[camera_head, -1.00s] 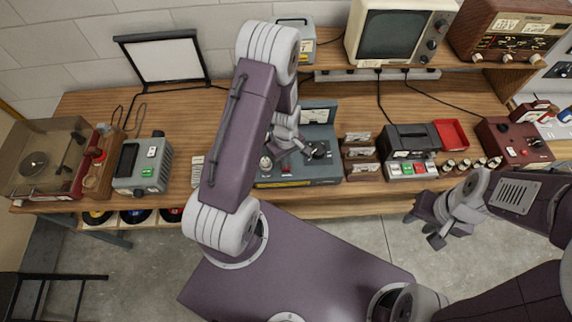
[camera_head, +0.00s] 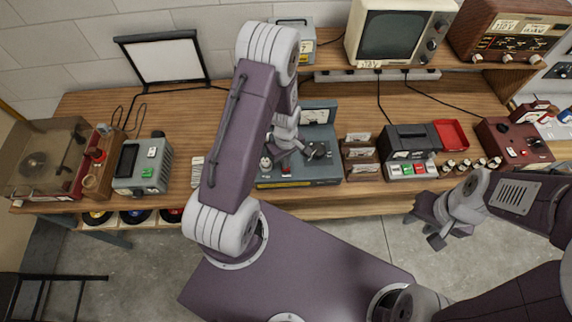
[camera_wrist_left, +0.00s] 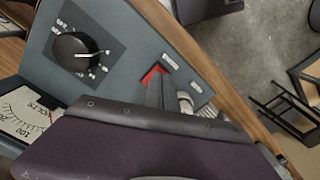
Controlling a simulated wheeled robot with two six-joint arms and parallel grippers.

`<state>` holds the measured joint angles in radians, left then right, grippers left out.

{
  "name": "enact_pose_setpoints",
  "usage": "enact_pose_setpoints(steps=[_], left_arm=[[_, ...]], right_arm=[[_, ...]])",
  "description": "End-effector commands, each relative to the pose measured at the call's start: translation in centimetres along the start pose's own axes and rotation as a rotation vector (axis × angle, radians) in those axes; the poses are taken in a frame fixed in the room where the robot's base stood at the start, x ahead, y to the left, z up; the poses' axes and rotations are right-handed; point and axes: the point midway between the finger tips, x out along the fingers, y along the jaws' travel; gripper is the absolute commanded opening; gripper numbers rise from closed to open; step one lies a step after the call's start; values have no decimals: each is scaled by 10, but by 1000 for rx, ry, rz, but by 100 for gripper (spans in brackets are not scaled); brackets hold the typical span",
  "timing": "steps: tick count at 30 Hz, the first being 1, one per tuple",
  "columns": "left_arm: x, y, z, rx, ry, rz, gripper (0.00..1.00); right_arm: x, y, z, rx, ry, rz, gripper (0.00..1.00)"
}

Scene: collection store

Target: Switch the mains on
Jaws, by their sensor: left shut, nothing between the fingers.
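A blue-grey instrument (camera_head: 325,172) stands on the bench, with a black round knob (camera_head: 318,150) and a meter in its raised back. In the left wrist view, its panel (camera_wrist_left: 130,62) shows the knob (camera_wrist_left: 75,50), part of a volts dial (camera_wrist_left: 28,112) and a red switch (camera_wrist_left: 151,76). My left gripper (camera_head: 270,161) is over the left part of the panel, shut and empty. In the left wrist view its fingertips (camera_wrist_left: 160,92) are close beside the red switch and partly cover it; contact cannot be told. My right gripper (camera_head: 427,228) hangs open and empty before the bench.
A grey-green box with a green button (camera_head: 143,172) and a record player (camera_head: 40,165) stand at left. Right of the instrument are small card drawers (camera_head: 360,160), a black device (camera_head: 410,140) and a red tray (camera_head: 450,134). A monitor (camera_head: 398,35) stands on the shelf behind.

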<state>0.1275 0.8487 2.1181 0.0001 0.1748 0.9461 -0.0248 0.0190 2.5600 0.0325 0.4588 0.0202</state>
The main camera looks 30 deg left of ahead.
Motion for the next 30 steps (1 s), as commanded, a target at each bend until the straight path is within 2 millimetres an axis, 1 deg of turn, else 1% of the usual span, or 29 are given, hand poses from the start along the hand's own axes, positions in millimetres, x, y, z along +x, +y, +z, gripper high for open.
enact_pose_setpoints(steps=[17, 30], left_arm=[[0, 0, 0, 0, 0, 0, 0], [7, 0, 0, 0, 0, 0, 0]], right_arm=[[0, 0, 0, 0, 0, 0, 36], [6, 0, 1, 0, 0, 0, 36]])
